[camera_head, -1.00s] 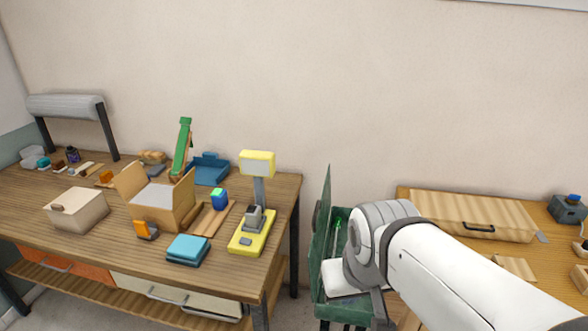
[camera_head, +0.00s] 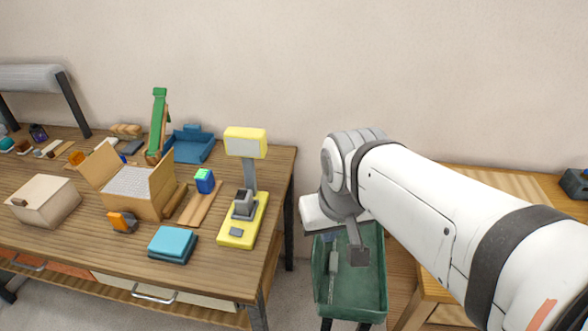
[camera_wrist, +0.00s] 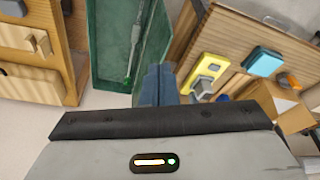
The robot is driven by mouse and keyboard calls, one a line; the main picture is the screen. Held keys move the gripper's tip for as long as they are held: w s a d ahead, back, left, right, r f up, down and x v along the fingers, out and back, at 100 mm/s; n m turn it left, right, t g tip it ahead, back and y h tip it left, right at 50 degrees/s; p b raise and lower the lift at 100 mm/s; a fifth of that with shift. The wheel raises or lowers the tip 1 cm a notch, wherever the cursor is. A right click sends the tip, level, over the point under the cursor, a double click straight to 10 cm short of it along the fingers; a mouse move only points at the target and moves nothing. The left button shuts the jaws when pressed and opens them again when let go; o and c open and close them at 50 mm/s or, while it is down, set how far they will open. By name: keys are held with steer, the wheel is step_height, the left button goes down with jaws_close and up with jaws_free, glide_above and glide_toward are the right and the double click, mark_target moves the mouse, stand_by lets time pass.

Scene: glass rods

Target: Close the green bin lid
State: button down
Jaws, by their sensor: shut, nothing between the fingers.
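The green bin (camera_head: 376,300) stands on the floor between the two tables, its top open with a thin tool visible inside. In the wrist view the bin (camera_wrist: 103,70) is at upper left. A green panel that looks like its raised lid (camera_wrist: 157,38) stands along the bin's side facing the left table. In the head view I cannot make out the lid. My gripper (camera_wrist: 157,82) is shut and empty, its fingertips by the near end of that panel; I cannot tell if they touch. In the head view my wrist is above the bin's far end and the fingertips are hidden.
The left table (camera_head: 75,222) holds a yellow scale (camera_head: 243,215), teal blocks (camera_head: 173,243), an open cardboard box (camera_head: 135,190) and a blue tray (camera_head: 190,147). The right wooden table (camera_head: 500,180) is close to the bin and partly behind my arm.

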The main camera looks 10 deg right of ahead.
steer(key=w+a+r+m+g+h+b, duration=0.1)
steer(key=w+a+m+g+h+b, duration=0.15)
steer(key=w, duration=0.75)
steer(key=w+a+r+m+g+h+b, duration=0.1)
steer(key=w+a+r+m+g+b, duration=0.2)
steer(key=w, duration=0.7)
steer(key=s+d+f, duration=0.1)
steer(key=d+f, duration=0.2)
steer(key=f, duration=0.2)
steer(key=s+d+f+n+p, duration=0.1)
steer(key=s+d+f, duration=0.1)
steer(key=f, duration=0.3)
steer(key=shift+d+f+t, duration=0.35)
steer(key=shift+d+t, duration=0.1)
steer(key=shift+s, duration=0.15)
